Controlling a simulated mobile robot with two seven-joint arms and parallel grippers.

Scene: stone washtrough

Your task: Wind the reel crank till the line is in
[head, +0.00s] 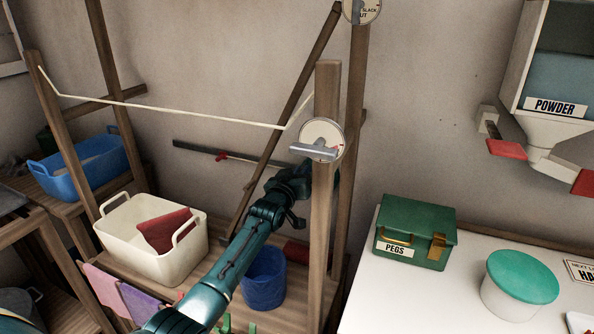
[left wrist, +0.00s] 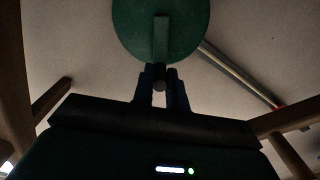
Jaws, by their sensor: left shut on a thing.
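The reel (head: 322,140) is on the upright wooden post, its pale dial with a grey bar and a small red mark facing me. In the left wrist view its green disc (left wrist: 185,30) fills the top, with the crank arm (left wrist: 160,40) pointing down to a small knob (left wrist: 159,83). My left gripper (left wrist: 160,92) has its fingers on either side of the knob and is shut on it. In the head view my left arm reaches behind the post, which hides the fingertips. The pale line (head: 165,107) runs from the left post to the reel and sags a little. My right gripper is out of view.
A second dial (head: 362,10), partly cut off, hangs above. A cream basket (head: 150,262) and blue bucket (head: 264,290) stand below the line. A green pegs box (head: 410,240) and lidded tub (head: 518,292) stand on the white counter at right.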

